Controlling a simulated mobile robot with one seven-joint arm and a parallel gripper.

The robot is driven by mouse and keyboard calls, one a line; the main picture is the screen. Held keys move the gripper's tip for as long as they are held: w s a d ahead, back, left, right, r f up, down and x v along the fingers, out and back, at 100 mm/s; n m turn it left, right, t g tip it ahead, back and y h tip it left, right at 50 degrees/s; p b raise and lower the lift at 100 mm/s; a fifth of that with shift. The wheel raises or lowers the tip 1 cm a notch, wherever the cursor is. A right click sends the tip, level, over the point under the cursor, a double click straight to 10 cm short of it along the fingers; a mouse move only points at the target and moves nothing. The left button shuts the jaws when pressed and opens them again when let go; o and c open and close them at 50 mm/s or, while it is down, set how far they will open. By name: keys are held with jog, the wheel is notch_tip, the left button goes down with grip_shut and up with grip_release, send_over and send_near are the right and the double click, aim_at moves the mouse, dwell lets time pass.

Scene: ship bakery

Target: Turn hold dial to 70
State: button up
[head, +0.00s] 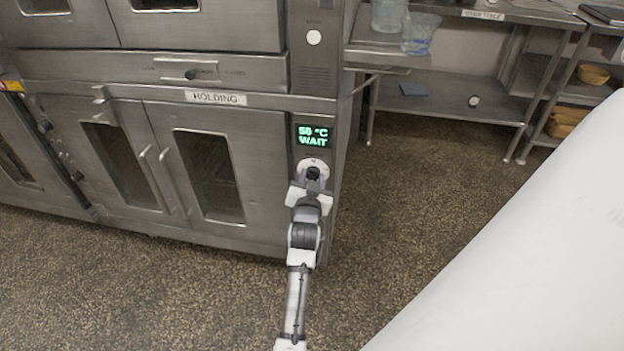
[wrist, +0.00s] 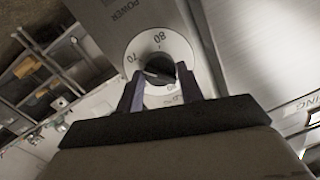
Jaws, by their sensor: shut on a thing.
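The hold dial (head: 312,164) is a round white dial with a dark knob on the right panel of the holding cabinet. Above it a display (head: 313,136) reads about 50 °C, perhaps 56, and WAIT in green. My gripper (head: 313,175) is at the dial and hides its lower part. In the wrist view, the dial (wrist: 173,48) shows the numbers 70 and 80 on its white face, and the dark knob (wrist: 158,70) sits between my gripper's fingers (wrist: 160,88). The fingers are shut on the knob. Which number the knob's pointer meets I cannot tell.
The cabinet's two steel doors (head: 160,165) with handles are shut, left of the panel. A lever control (head: 190,74) sits above the HOLDING label. A steel table (head: 450,95) with clear containers (head: 420,35) stands at the back right. Speckled floor (head: 400,190) is open to the right.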

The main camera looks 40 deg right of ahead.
jog(key=o, duration=1)
jog(key=shift+a, duration=0.1)
jog(key=b+v, duration=0.1)
jog(key=v, duration=1.2)
jog(key=shift+s+a, duration=0.2)
jog(key=shift+s, duration=0.1)
